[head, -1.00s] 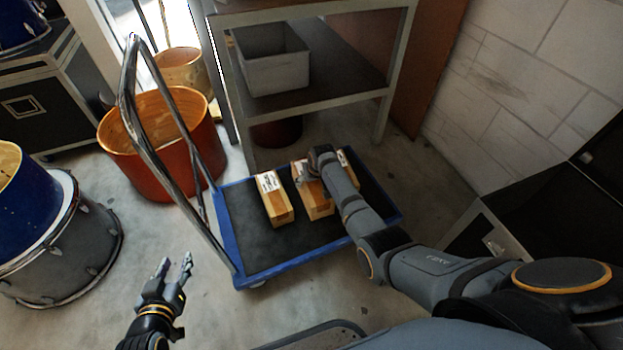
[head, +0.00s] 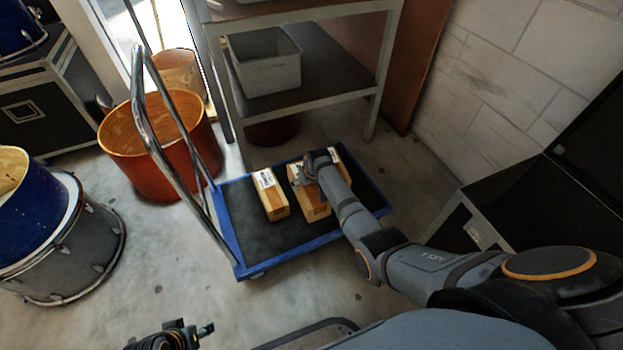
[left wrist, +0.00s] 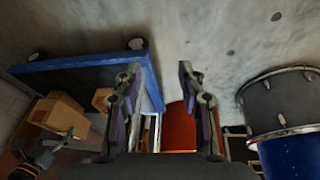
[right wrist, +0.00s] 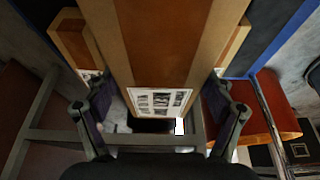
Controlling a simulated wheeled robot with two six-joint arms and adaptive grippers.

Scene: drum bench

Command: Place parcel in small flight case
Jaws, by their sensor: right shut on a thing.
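Three tan box parcels with white labels are on the dark deck of a blue-edged trolley (head: 290,245) in the head view. My right gripper (head: 305,174) is shut on the middle parcel (head: 314,204). That parcel also fills the space between the fingers in the right wrist view (right wrist: 165,45). I cannot tell whether it is clear of the deck. The left parcel (head: 271,196) lies beside it. The right parcel (head: 338,162) is partly hidden by my arm. A black flight case (head: 482,222) stands open at the right. My left gripper (left wrist: 166,95) is open and empty.
A grey shelf unit (head: 300,95) with a grey bin (head: 265,65) stands behind the trolley. The trolley's metal handle (head: 160,130), an orange drum shell (head: 165,165) and a grey drum (head: 75,245) are to the left. Floor shows between trolley and case.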

